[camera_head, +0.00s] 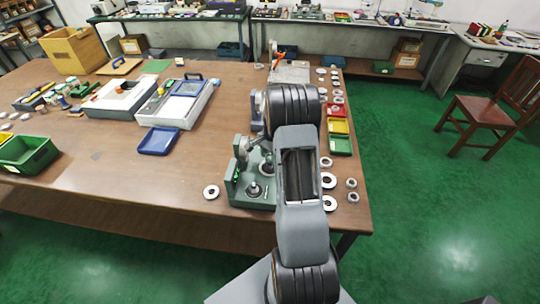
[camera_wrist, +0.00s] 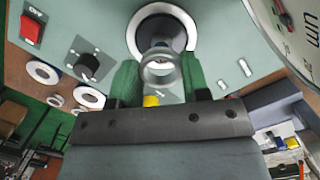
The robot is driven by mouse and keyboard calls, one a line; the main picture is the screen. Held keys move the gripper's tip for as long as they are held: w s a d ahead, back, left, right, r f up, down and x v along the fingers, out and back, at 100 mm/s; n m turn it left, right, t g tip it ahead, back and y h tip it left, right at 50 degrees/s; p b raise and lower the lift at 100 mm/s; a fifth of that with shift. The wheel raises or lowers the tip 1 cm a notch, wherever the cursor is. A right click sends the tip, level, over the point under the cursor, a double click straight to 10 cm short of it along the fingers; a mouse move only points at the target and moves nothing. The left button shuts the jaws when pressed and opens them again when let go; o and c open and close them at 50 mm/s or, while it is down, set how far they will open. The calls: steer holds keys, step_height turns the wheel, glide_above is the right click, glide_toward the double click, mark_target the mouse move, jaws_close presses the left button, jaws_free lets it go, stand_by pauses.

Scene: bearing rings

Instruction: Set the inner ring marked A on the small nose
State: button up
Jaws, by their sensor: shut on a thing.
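In the wrist view my gripper (camera_wrist: 160,76), with green fingers, is shut on a small grey metal ring (camera_wrist: 160,82). A letter on the ring is not readable. Just beyond it in that view, a dark round nose (camera_wrist: 158,27) sits inside a white ring on the grey-green panel (camera_wrist: 105,25). The held ring overlaps the nose's lower part, so I cannot tell whether they touch.
Several loose rings (camera_head: 329,180) lie right of my arm, and one ring (camera_head: 211,192) lies left of the device. Red, yellow and green trays (camera_head: 340,146) line the table's right edge. A blue tray (camera_head: 158,141) lies to the left.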

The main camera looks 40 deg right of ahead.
steer(key=shift+f+b, duration=0.45)
steer(key=shift+f, duration=0.05)
stand_by(0.4)
steer(key=shift+f+b, duration=1.35)
steer(key=shift+f, duration=0.55)
steer(key=o, duration=1)
steer(key=shift+r, duration=0.1)
step_height(320, 180, up, 14)
steer(key=d+b, duration=0.1)
steer(key=shift+w+d, duration=0.15)
steer(key=shift+d, duration=0.15)
